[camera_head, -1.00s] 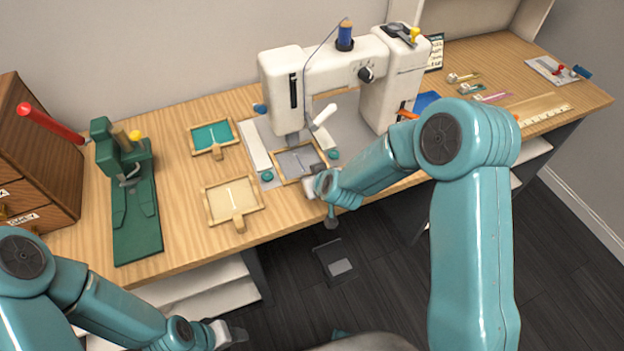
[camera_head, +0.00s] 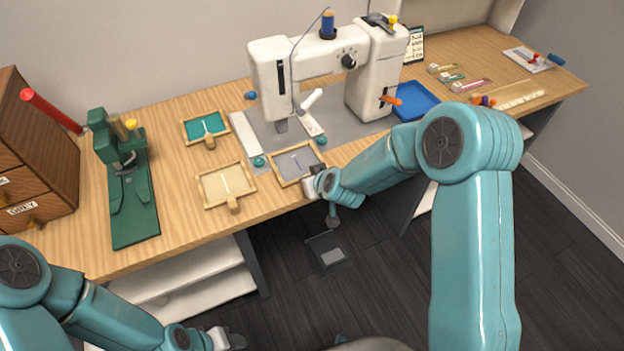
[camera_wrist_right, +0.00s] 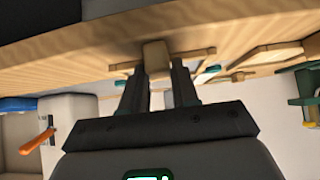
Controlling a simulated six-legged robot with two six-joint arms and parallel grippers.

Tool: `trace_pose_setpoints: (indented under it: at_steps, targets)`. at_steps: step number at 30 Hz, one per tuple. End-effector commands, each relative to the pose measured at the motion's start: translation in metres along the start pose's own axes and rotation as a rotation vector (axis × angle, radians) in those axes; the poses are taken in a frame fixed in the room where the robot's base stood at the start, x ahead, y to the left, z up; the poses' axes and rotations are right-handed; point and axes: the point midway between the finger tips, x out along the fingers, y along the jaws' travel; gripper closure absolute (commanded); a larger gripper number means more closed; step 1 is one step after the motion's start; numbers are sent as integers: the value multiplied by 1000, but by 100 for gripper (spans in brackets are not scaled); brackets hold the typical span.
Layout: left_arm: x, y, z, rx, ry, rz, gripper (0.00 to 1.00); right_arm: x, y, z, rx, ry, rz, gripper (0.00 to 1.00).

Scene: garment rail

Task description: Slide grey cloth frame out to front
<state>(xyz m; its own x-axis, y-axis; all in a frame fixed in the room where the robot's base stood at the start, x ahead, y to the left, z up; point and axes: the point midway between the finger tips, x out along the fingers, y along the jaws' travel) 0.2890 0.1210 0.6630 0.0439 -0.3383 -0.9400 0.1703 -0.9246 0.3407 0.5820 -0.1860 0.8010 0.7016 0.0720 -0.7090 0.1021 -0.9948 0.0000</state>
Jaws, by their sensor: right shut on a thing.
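The grey cloth frame (camera_head: 284,178) has a wooden rim and grey cloth with a light line on it. It lies in front of the white sewing machine (camera_head: 270,95), clear of the needle area and near the table's front edge. My right gripper (camera_head: 316,171) is at its front right corner, shut on its wooden handle (camera_wrist_right: 157,56), which shows between the fingers in the right wrist view. My left gripper (camera_head: 230,340) is low at the bottom, off the table's front; its jaws are too unclear to read.
A cream cloth frame (camera_head: 225,184) and a teal cloth frame (camera_head: 205,127) lie to the left. A green press (camera_head: 130,190) stands further left by a wooden drawer cabinet (camera_head: 35,160). A blue tray (camera_head: 416,101) is right of the machine.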

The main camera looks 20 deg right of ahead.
Motion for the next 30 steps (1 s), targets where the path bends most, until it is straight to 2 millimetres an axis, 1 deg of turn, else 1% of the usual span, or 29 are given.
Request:
trace_pose_setpoints:
  at_steps: [12,13,15,25,28,30]
  targets:
    - [0,0,0,0,0,0,54,2,2,-3,-1,3,1,100]
    - [0,0,0,0,0,0,54,2,2,-3,-1,3,1,61]
    - [0,0,0,0,0,0,54,2,2,-3,-1,3,1,41]
    - [0,0,0,0,0,0,54,-2,1,-2,-1,5,1,41]
    - [0,0,0,0,0,0,54,-13,1,-3,-1,5,1,41]
    - [0,0,0,0,0,0,54,-26,1,-3,-1,7,1,41]
